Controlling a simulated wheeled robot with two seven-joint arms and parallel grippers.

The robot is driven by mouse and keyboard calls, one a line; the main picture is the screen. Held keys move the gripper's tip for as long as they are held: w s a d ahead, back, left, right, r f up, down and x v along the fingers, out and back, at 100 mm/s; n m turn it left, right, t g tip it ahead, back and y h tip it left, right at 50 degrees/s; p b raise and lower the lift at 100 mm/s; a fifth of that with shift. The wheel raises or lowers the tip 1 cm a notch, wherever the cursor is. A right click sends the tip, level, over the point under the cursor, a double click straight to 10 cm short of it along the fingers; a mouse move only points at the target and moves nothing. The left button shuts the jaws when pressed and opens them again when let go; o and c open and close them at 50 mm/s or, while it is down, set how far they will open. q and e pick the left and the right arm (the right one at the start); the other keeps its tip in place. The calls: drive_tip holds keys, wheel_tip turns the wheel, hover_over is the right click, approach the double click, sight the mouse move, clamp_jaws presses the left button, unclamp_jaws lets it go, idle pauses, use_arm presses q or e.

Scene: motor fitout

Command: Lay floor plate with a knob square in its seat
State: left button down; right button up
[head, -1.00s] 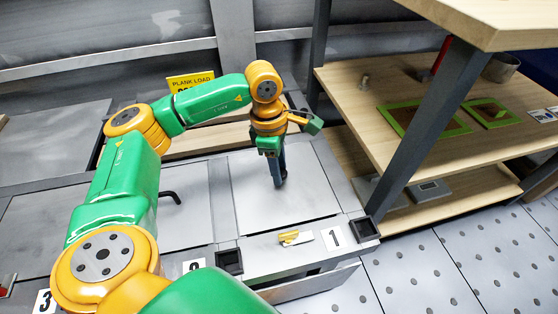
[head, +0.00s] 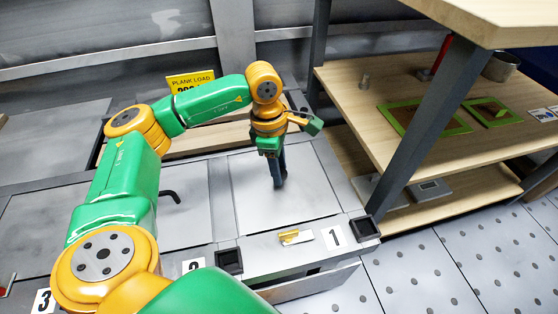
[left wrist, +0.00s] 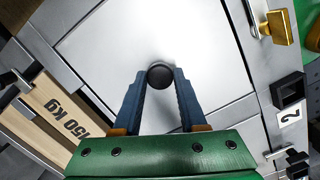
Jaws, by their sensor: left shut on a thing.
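The floor plate (head: 310,190) is a light grey metal sheet, lying in the bay behind the label 1; it fills much of the left wrist view (left wrist: 110,45). It looks about level with the frame around it, with thin dark lines at its edges; I cannot tell if every edge is fully down. Its round black knob (left wrist: 160,74) stands near the plate's middle. My left gripper (head: 280,183) points down over the plate, and its blue fingers (left wrist: 160,88) are closed on the knob from both sides. My right gripper is in neither view.
A yellow latch (head: 295,238) sits on the front rail beside label 1 (head: 337,233). Black square sockets (head: 229,262) mark the rail's corners. A black bent handle (head: 172,196) stands on the neighbouring bay. A wooden shelf unit (head: 400,140) stands close on the right.

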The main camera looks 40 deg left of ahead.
use_arm(q)
drive_tip(key=shift+c, duration=1.9)
unclamp_jaws()
